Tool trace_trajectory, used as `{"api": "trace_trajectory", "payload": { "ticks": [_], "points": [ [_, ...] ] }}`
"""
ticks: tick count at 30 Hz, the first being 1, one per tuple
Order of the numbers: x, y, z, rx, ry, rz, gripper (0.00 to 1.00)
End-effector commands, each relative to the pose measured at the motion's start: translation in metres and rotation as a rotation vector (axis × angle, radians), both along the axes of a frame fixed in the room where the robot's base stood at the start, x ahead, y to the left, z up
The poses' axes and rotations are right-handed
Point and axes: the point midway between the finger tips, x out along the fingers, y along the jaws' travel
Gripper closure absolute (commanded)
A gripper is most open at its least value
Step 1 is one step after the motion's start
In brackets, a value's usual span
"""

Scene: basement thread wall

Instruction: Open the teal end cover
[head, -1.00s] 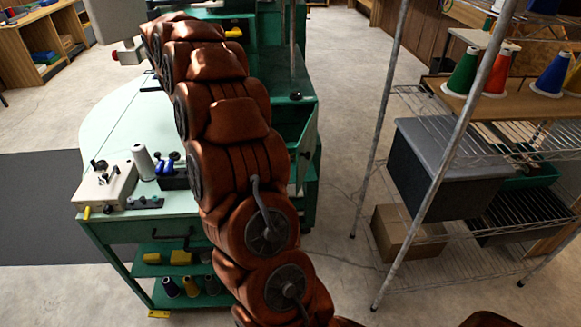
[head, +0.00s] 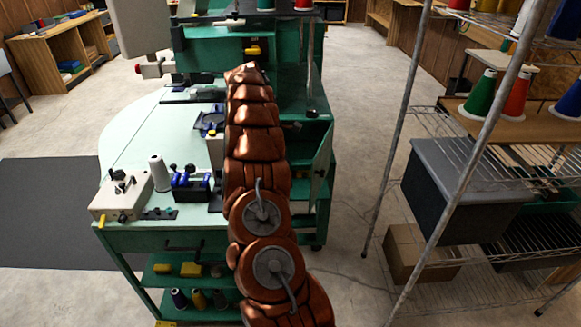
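A teal panel (head: 322,168) with a small dark knob looks like the end cover. It is on the right end of the green machine bench and stands out at an angle from a dark compartment (head: 303,138), so it looks at least partly open. Its left part is near my arm in the picture. My copper-coloured arm runs away from the camera, up the middle of the head view, in front of the bench. My gripper is not visible; the arm's far end is beyond or hidden by its own links. Contact with the cover cannot be seen.
The pale green worktop (head: 130,150) holds a beige control box (head: 120,197) and a white spool (head: 158,173). A wire rack with a grey bin (head: 465,180) and a cardboard box (head: 420,255) stands right. Bare floor lies between bench and rack.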

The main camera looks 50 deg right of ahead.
Motion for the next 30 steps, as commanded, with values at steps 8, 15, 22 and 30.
{"api": "trace_trajectory", "payload": {
  "ticks": [8, 15, 22, 30],
  "points": [
    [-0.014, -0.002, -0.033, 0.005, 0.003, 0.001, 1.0],
    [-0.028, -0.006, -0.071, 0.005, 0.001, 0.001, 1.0],
    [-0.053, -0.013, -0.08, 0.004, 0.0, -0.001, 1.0],
    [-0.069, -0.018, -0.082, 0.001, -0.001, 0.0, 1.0]
  ]
}}
